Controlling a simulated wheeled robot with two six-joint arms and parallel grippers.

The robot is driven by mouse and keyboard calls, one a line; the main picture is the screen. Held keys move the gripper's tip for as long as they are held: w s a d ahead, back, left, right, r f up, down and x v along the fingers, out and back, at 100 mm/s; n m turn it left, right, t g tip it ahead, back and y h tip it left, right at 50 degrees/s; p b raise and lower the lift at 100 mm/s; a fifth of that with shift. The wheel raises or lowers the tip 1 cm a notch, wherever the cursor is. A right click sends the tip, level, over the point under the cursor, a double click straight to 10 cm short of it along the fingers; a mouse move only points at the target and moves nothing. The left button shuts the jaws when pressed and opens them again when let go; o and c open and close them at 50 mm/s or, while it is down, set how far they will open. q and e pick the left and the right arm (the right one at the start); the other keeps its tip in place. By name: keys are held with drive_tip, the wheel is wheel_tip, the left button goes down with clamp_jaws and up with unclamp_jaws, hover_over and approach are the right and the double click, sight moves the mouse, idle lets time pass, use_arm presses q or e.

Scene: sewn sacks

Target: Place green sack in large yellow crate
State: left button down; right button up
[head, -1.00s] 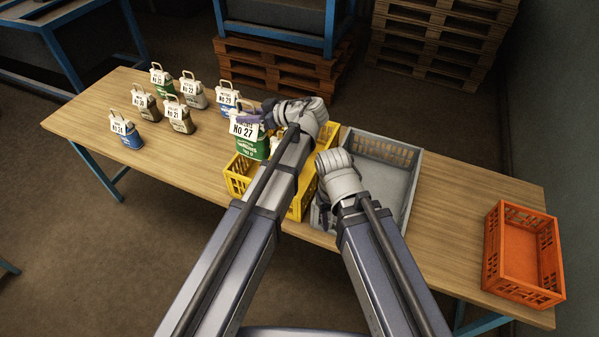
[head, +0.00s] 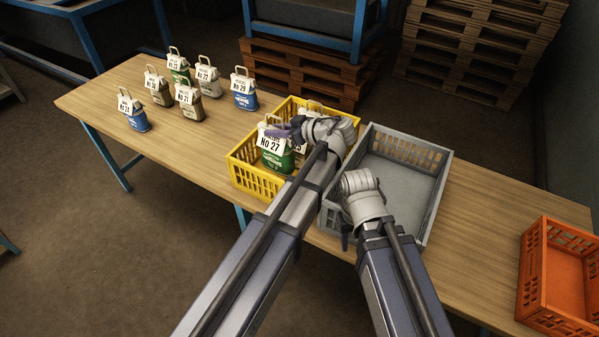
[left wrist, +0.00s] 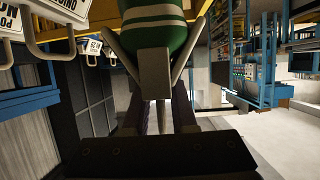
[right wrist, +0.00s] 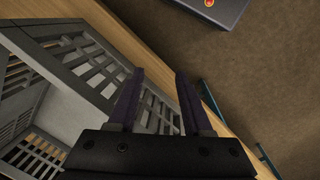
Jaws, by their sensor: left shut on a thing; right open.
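The green sack (head: 277,158), labelled NO 27, is upright within the outline of the large yellow crate (head: 243,180). Its lower end is behind the crate's near wall, and I cannot tell whether it touches the floor. My left gripper (head: 283,130) is shut on the sack's top handle. In the left wrist view, the green sack (left wrist: 155,38) with pale bands hangs at the fingers (left wrist: 157,110). My right gripper (head: 346,232) is open and empty at the near left side of the grey crate; its two fingers (right wrist: 160,98) are apart in the right wrist view.
Another sack (head: 301,143) stands in the yellow crate, partly hidden by my left arm. The grey crate (head: 440,185) adjoins on the right. Several sacks, including a blue one (head: 245,98) and another green one (head: 178,66), stand at left. An orange crate (head: 540,275) sits far right.

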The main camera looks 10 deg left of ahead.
sight(278, 148)
use_arm(q)
drive_tip(key=shift+n, duration=0.3)
drive_tip(key=shift+d+r+p, duration=0.15)
drive_tip(key=shift+r+p, duration=2.05)
drive_tip(key=shift+p, duration=0.15)
wheel_tip(278, 148, down, 10)
drive_tip(key=b, duration=1)
drive_tip(key=shift+f, duration=0.15)
drive_tip(key=shift+s, duration=0.1)
drive_tip(key=shift+f+b, duration=0.55)
drive_tip(key=shift+b, duration=0.15)
drive_tip(key=shift+f, duration=0.1)
drive_tip(key=c, duration=0.7)
unclamp_jaws()
drive_tip(key=shift+r, duration=0.25)
